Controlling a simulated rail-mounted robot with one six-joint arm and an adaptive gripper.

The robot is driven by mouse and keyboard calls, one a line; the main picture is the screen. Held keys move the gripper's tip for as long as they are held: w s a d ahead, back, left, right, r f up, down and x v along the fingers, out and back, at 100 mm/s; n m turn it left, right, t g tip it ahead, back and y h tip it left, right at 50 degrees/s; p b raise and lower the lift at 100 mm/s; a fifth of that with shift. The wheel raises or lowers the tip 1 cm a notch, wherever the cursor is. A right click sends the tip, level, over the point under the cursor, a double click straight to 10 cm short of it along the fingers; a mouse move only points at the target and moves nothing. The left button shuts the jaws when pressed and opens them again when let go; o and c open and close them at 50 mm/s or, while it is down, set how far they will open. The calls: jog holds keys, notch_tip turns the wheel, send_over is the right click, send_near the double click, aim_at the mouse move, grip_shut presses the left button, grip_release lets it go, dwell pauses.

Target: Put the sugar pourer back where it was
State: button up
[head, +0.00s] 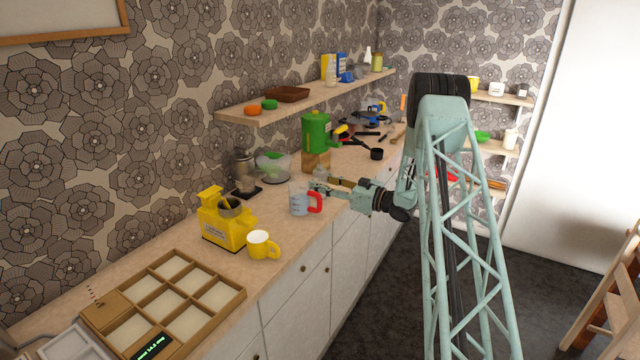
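My gripper (318,187) reaches left over the counter, just above and behind a pale blue mug with a red handle (300,204). Its fingers are small in the head view, and I cannot tell whether they are open or shut. A small greyish, partly clear shape (320,172) shows at the fingertips. It may be the sugar pourer, but I cannot make it out for sure or tell whether it is held.
On the counter are a wooden compartment tray (232,299), a yellow machine (223,222), a yellow mug (262,245), a grey grinder (244,173), a green-and-clear bowl (273,166) and a green pot (316,132) on a wooden block. A wall shelf (290,108) overhangs the back.

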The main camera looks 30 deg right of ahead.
jog(key=o, duration=0.3)
jog(key=shift+r, duration=0.25)
jog(key=shift+p+v, duration=0.9)
jog(key=shift+v, duration=5.05)
